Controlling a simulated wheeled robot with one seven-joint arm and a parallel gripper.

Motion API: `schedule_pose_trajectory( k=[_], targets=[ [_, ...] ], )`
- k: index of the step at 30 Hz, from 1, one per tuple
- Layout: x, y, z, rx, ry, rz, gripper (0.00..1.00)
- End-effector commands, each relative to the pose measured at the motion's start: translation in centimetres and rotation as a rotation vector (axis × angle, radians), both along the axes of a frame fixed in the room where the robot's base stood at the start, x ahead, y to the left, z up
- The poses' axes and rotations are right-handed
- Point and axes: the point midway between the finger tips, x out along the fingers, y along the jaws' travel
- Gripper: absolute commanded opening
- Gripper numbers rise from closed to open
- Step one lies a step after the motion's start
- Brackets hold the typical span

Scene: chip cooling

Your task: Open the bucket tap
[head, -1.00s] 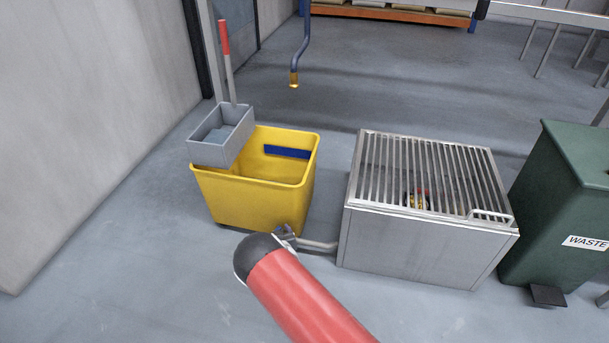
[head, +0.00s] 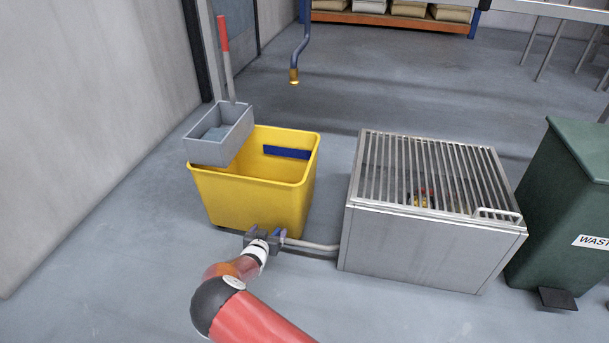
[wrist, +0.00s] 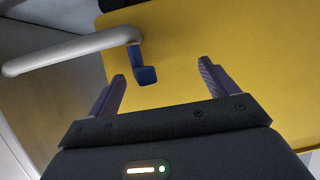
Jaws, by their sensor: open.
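The yellow bucket (head: 250,205) stands on the floor, and its side fills much of the wrist view (wrist: 185,100). A grey pipe (head: 315,246) runs from low on the bucket to the metal box. In the wrist view, the blue tap lever (wrist: 146,74) sits at the pipe's end against the bucket. My gripper (head: 265,234) is low at the bucket's front, by the tap. In the wrist view my gripper (wrist: 161,72) is open, with the lever ahead between the fingertips, nearer the left finger. Whether either finger touches it cannot be told.
A metal box with a slatted grate (head: 430,175) stands right of the bucket, with a green waste bin (head: 560,200) beyond. A grey wringer (head: 215,150) with a red-handled mop sits on the bucket. A blue hose (head: 298,55) hangs behind. The front floor is clear.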

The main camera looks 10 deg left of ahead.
Motion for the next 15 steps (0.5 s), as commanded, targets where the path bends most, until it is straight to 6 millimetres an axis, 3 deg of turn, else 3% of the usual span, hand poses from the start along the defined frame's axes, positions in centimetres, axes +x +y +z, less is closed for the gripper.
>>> schedule_pose_trajectory(
  k=[5,15],
  targets=[
    [0.0,0.2,0.0,0.002,-0.001,-0.058,0.85],
    [-6.6,0.7,3.1,0.001,0.001,-0.055,0.85]
  ],
)
